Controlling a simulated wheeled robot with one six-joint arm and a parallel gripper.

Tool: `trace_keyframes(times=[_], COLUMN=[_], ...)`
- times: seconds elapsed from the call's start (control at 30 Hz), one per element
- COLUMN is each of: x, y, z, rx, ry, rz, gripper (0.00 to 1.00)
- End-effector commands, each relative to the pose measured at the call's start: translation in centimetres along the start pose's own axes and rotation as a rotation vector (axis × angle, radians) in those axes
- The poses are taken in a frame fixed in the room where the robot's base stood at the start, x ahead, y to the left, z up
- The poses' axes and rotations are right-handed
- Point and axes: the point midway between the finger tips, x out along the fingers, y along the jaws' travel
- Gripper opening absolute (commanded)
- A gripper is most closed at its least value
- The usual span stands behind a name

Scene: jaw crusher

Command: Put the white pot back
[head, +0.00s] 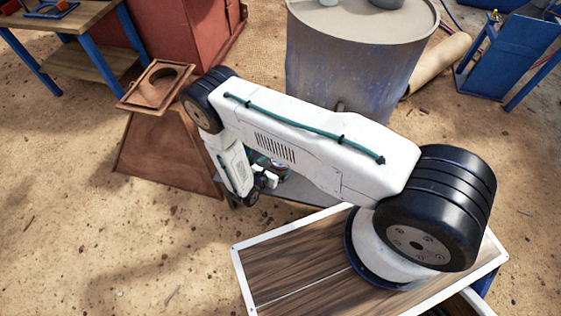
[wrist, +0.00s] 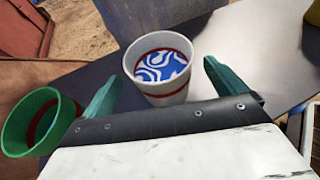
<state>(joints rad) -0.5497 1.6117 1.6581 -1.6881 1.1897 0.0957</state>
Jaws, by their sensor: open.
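The white pot (wrist: 158,92) stands upright on a grey surface (wrist: 252,50) in the wrist view. It has a red band inside its rim and a blue-and-white swirl pattern within. My open gripper (wrist: 162,70) has its green fingers on either side of the pot, with visible gaps, so the pot is not held. The pot's lower side is partly hidden by the gripper body. In the head view my gripper (head: 262,181) is low beside the grey surface, and my arm hides much of that area; I cannot make out the white pot there.
A green-rimmed pot (wrist: 40,120) is close to the left finger. A large metal drum (head: 355,70) stands behind my arm. Sandy ground lies around.

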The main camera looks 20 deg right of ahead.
Motion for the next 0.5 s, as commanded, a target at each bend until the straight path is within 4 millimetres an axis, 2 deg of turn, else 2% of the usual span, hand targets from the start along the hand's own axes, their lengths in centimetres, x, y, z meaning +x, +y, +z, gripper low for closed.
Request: trace_keyframes(times=[0.03,0.2,0.33,0.5], x=[-1.3,-4.8,-6.6,-7.6], y=[0.1,0.1,0.1,0.0], z=[0.0,0.0,0.0,0.0], rx=[-0.001,-0.001,0.000,0.000], ry=[0.000,-0.001,-0.001,-0.001], rz=[0.005,0.005,0.002,0.000], gripper=[0.96,0.96,0.96,0.96])
